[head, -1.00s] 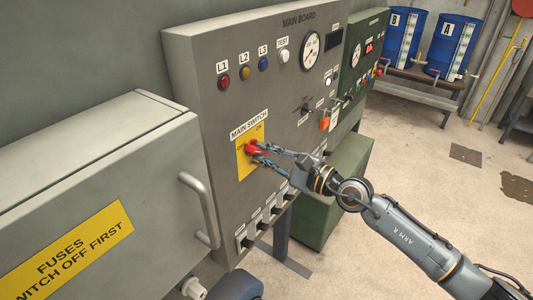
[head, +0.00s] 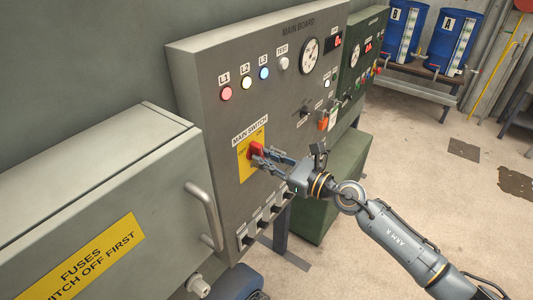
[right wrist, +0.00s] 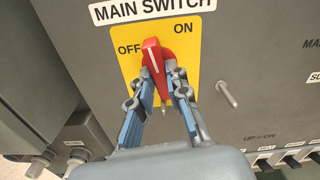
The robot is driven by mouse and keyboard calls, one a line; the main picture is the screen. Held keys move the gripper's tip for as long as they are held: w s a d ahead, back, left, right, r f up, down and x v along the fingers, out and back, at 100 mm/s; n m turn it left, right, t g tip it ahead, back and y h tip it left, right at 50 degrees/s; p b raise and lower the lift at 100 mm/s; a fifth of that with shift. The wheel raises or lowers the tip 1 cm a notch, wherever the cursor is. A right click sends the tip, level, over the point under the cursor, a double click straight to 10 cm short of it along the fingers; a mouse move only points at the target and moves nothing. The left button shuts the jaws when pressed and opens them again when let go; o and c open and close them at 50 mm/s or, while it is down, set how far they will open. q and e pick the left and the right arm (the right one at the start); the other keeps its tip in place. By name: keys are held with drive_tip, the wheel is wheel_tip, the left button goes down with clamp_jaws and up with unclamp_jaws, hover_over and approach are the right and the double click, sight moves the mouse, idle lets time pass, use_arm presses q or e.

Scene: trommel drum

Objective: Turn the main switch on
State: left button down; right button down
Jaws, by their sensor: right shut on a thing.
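The main switch is a red rotary handle (head: 257,149) on a yellow plate (head: 243,168) on the front of the grey main board. In the right wrist view the red handle (right wrist: 152,55) points up, between the OFF and ON marks, with its white line leaning slightly left. My right gripper (head: 262,157) is shut on the handle; its two fingers lie on either side of the handle's lower part and partly hide it. Lamps L1 (head: 226,94), L2 (head: 246,83) and L3 (head: 264,73) are lit. My left gripper is not in view.
A grey fuse box with a bar handle (head: 204,216) juts out at the left. Small breakers (head: 268,220) line the board's lower edge. A round gauge (head: 310,55) and a red display are at its upper right. Blue drums (head: 453,43) stand far back.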

drive_tip(key=shift+m+p, duration=0.4)
drive_tip(key=shift+m, duration=0.6)
drive_tip(key=c, duration=1.3)
unclamp_jaws()
drive_tip(key=shift+d, duration=0.15)
drive_tip(key=v, duration=1.1)
drive_tip(key=shift+s+d, duration=0.25)
drive_tip(key=shift+s, duration=0.05)
